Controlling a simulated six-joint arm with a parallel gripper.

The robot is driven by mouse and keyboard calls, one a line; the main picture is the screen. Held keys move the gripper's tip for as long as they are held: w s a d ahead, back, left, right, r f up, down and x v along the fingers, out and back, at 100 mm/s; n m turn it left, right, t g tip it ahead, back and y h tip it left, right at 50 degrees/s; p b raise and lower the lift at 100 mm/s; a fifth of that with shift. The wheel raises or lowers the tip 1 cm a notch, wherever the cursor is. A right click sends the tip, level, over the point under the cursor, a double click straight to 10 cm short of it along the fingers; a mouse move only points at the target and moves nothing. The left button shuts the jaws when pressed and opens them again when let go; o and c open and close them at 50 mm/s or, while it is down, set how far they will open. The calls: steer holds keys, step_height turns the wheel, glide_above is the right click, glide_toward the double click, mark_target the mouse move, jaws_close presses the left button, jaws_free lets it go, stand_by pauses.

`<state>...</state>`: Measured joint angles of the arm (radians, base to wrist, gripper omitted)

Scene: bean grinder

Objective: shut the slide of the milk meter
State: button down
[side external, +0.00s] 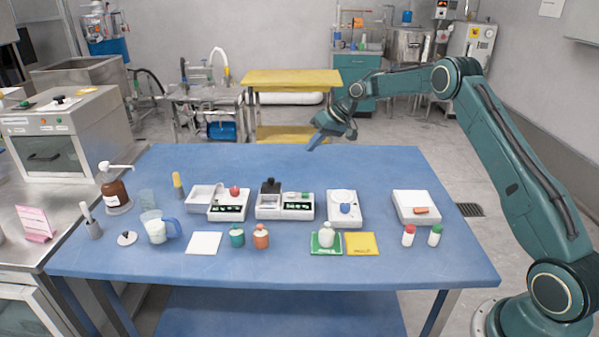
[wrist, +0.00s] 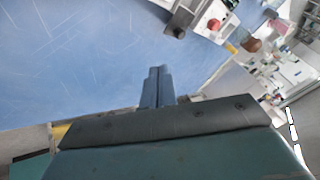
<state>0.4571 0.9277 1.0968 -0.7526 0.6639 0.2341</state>
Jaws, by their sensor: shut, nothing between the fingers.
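Several small white devices stand in a row on the blue table; none has a readable name, so I cannot tell for sure which is the milk meter. The left device (side external: 229,206) has a red knob (side external: 235,190) and an open pale tray-like part (side external: 205,194) at its left. The middle device (side external: 284,207) has a black block (side external: 270,187) on top; the block and red knob also show at the top of the wrist view. My gripper (side external: 311,146) is shut and empty, above the table's back edge, behind the devices and apart from them. Its closed fingers show in the wrist view (wrist: 158,72).
A scale-like device (side external: 343,218) with a blue item and a white box (side external: 416,212) stand to the right. Jars, a jug (side external: 157,230) and a pump bottle (side external: 115,193) stand in front and left. The back strip of the table (side external: 250,159) is clear.

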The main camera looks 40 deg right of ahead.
steer(key=shift+w+d+f, duration=0.15)
steer(key=shift+d+f, duration=0.05)
steer(key=shift+f, duration=0.2)
steer(key=shift+w+d+f, duration=0.1)
steer(key=shift+d+f, duration=0.1)
steer(key=shift+f, duration=0.2)
glide_toward(271, 185)
steer(key=d+f, duration=0.1)
steer(key=w+d+f, duration=0.1)
steer(key=f, duration=0.1)
steer(key=w+d+f, duration=0.1)
steer(key=d, duration=0.1)
steer(key=shift+w+d+f, duration=0.1)
steer(key=shift+w+f, duration=0.1)
steer(key=a, duration=0.2)
steer(key=shift+w+a+f, duration=0.1)
steer(key=shift+w+a, duration=0.25)
steer(key=shift+a, duration=0.05)
steer(key=shift+w+a, duration=0.15)
steer(key=shift+a, duration=0.5)
steer(key=shift+a, duration=0.1)
